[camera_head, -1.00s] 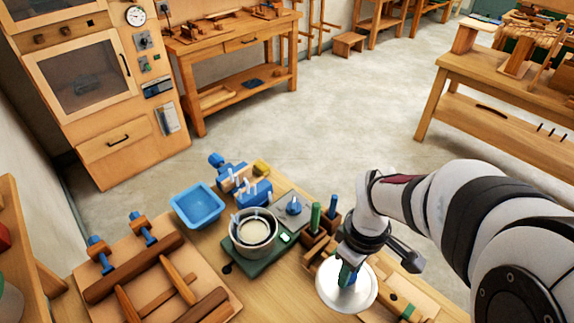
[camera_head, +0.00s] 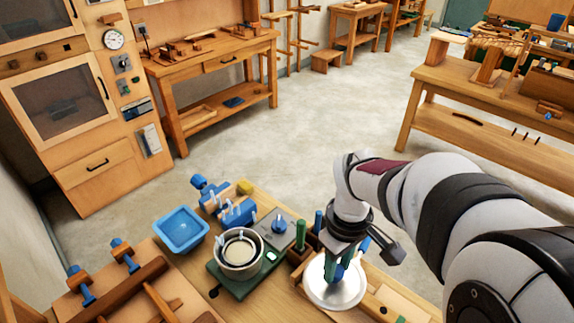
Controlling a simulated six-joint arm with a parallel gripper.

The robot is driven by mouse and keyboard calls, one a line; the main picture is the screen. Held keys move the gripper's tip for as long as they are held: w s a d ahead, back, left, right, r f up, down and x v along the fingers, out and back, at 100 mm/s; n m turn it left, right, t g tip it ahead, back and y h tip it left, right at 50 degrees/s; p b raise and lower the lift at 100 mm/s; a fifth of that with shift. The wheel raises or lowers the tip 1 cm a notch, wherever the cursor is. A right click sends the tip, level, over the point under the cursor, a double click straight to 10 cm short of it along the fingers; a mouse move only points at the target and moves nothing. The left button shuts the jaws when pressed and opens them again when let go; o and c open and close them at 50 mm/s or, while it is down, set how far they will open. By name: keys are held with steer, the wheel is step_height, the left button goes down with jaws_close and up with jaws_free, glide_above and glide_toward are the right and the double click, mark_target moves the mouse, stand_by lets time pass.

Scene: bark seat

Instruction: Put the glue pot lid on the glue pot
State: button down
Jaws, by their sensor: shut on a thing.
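The glue pot (camera_head: 240,262) is a round metal pot with pale glue inside, open at the top. It stands on a dark green base on the bench, left of my gripper. My gripper (camera_head: 340,268) points down and is shut on the glue pot lid (camera_head: 331,291), a pale round disc. The gripper hides the lid's grip. The lid is to the right of the pot and apart from it. I cannot tell how high it is above the bench.
A wooden holder with green and blue upright tools (camera_head: 301,232) stands between pot and gripper. A blue tray (camera_head: 181,230) is left of the pot, and blue clamps (camera_head: 235,212) are behind it. A wooden frame (camera_head: 130,290) lies at the front left.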

steer(key=w+a+r+m, duration=0.3)
steer(key=w+r+m, duration=0.25)
steer(key=r, duration=0.35)
steer(key=w+a+f+n, duration=0.3)
steer(key=a+f+n, duration=0.1)
steer(key=a, duration=0.5)
steer(key=w+a+f+n, duration=0.3)
steer(key=w+a+n, duration=0.1)
steer(key=a, duration=0.4)
steer(key=shift+s+f, duration=0.1)
steer(key=shift+f, duration=3.05)
steer(key=shift+f, duration=0.55)
steer(key=shift+c, duration=0.6)
jaws_free()
